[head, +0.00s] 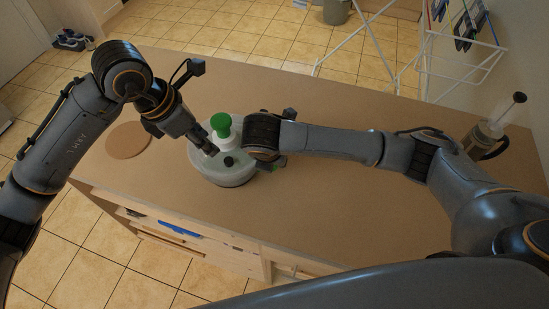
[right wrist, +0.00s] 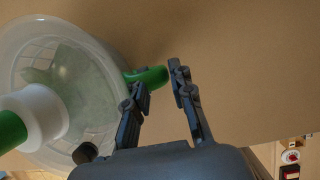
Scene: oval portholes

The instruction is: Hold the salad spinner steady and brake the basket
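The salad spinner (head: 232,178) stands on the table, a pale see-through bowl and lid with a white column and green knob (head: 221,122). A small black button (head: 228,161) is on its lid; it also shows in the right wrist view (right wrist: 84,153). My left gripper (head: 212,152) is shut and empty, its tips just above the lid between the column and the black button. Whether they touch is unclear.
A round brown board (head: 128,140) lies left of the spinner. A glass press-like jug (head: 484,138) stands at the table's right end. A white drying rack (head: 400,60) is beyond the table. The table's far middle is clear.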

